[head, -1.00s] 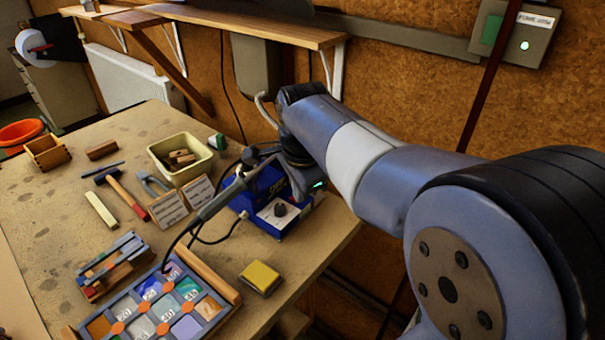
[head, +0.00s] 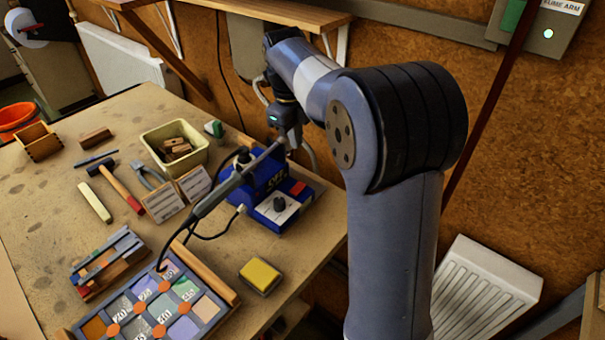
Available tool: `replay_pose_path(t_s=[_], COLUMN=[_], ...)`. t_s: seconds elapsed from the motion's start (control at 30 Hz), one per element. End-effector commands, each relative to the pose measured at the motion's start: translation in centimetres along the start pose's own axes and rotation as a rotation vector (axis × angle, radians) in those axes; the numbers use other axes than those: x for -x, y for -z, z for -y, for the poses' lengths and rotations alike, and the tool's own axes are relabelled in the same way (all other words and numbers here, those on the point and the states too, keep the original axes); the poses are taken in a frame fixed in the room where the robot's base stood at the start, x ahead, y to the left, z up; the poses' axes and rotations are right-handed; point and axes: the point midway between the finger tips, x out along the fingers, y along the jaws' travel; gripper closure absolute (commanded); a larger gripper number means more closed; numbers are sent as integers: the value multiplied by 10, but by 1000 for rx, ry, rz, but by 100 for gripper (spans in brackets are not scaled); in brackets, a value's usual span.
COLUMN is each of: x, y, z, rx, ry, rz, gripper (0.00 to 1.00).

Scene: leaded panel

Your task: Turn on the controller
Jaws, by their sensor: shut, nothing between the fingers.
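The controller (head: 283,205) is a blue soldering station on the right part of the bench. It has a pale front plate with a dark knob (head: 280,203) and a red switch (head: 298,188) on its right side. The soldering iron (head: 232,182) lies slantwise in front of it, with a dark cable running down to the left. My gripper (head: 293,140) is above and behind the controller, apart from the red switch. Its fingers are small and partly hidden in the view; it is shut and holds nothing.
A yellow sponge (head: 260,275) and a leaded glass panel (head: 160,305) lie in front of the controller. Two small cards (head: 163,202), a cream bin (head: 175,145) and hand tools lie to the left. A shelf (head: 270,12) hangs behind the arm.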

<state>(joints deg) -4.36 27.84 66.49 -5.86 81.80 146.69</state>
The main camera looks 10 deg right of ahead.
Motion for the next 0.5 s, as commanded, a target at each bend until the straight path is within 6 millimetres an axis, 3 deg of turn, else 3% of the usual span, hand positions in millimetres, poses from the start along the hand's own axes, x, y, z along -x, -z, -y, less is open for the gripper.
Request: replay_pose_path(t_s=[0.33, 0.5], x=[-4, -27], y=[0, 1], z=[0, 0], rx=[1, 2], ry=[0, -3], rz=[-1, -4], gripper=[100, 100])
